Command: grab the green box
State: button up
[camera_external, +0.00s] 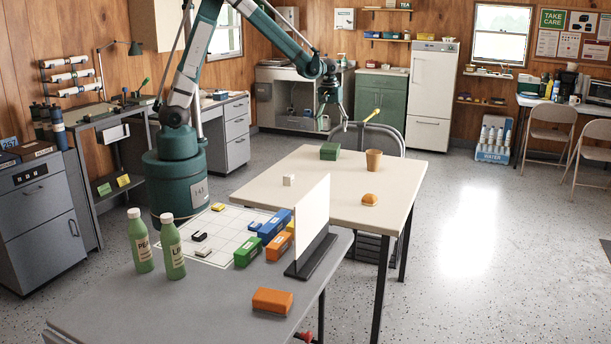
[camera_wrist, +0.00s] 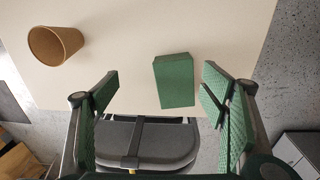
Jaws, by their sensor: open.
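A plain green box (camera_external: 330,151) sits on the far part of the cream table (camera_external: 262,184). In the wrist view the green box (camera_wrist: 174,80) lies between the finger lines, closer to the right finger. My gripper (camera_external: 333,112) hangs above the box with a visible gap. In the wrist view my gripper (camera_wrist: 160,86) has its two green-padded fingers wide apart and nothing between them is held. A second, labelled green box (camera_external: 247,251) stands on the nearer grey table (camera_external: 190,315), beside blue and orange boxes.
A brown cup (camera_external: 374,160) stands right of the green box; it also shows in the wrist view (camera_wrist: 57,45). A bun-like item (camera_external: 370,199) and a small white cube (camera_external: 289,180) lie on the cream table. A chair (camera_external: 380,138) stands behind. A white upright panel (camera_external: 312,222) stands nearer.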

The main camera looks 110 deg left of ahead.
jog(key=n, duration=0.2)
send_over(330, 146)
jog(key=shift+g+h, duration=0.3)
jog(key=f, duration=0.5)
jog(key=shift+a+f, duration=0.2)
jog(key=shift+f, duration=0.05)
jog(key=shift+f, duration=1.25)
jog(key=shift+f, duration=0.1)
jog(key=shift+f+b, duration=0.7)
jog(key=shift+f, duration=1.85)
jog(key=shift+c, duration=0.5)
jog(key=c, duration=1)
